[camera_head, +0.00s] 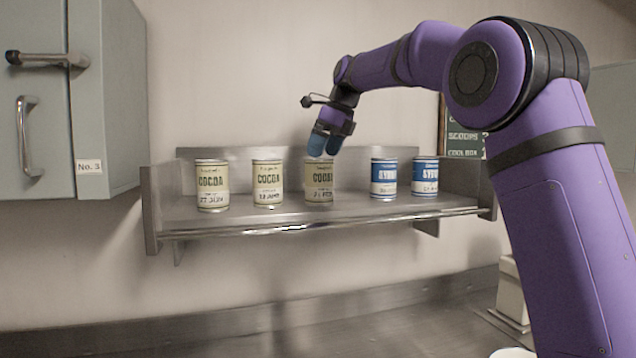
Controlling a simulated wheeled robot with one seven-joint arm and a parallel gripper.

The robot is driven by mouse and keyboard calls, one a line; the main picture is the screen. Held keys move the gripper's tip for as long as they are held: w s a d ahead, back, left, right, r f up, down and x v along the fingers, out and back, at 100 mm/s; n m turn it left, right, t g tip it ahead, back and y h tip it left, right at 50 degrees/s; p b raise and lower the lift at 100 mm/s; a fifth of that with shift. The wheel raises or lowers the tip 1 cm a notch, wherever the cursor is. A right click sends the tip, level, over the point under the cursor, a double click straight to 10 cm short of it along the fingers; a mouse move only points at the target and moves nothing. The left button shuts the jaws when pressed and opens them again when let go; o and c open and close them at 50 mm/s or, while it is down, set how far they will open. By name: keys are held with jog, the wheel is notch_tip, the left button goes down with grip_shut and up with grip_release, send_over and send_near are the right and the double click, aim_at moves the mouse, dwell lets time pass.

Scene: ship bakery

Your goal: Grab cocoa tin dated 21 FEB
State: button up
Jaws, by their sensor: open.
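Three cream cocoa tins stand upright in a row on a metal wall shelf (290,215): a left one (212,186), a middle one (267,183) and a right one (319,182). Their small date labels are blurred; the right one seems to read 21 FEB, but I cannot be sure. My gripper (325,147) has blue fingertips pointing down. It is open and empty, just above the right cocoa tin and slightly to its right in the picture. The fingers appear apart from the tin.
Two blue-and-white tins, a left one (384,178) and a right one (425,177), stand to the right of the cocoa tins. The shelf has raised ends and a front rail. A grey cabinet (112,100) is at left. A metal counter (260,335) lies below.

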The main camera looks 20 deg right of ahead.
aim_at(317, 166)
jog(key=shift+x, duration=2.8)
jog(key=shift+r, duration=0.1)
jog(key=c, duration=1.1)
jog(key=shift+c, duration=0.2)
jog(key=shift+r, duration=0.15)
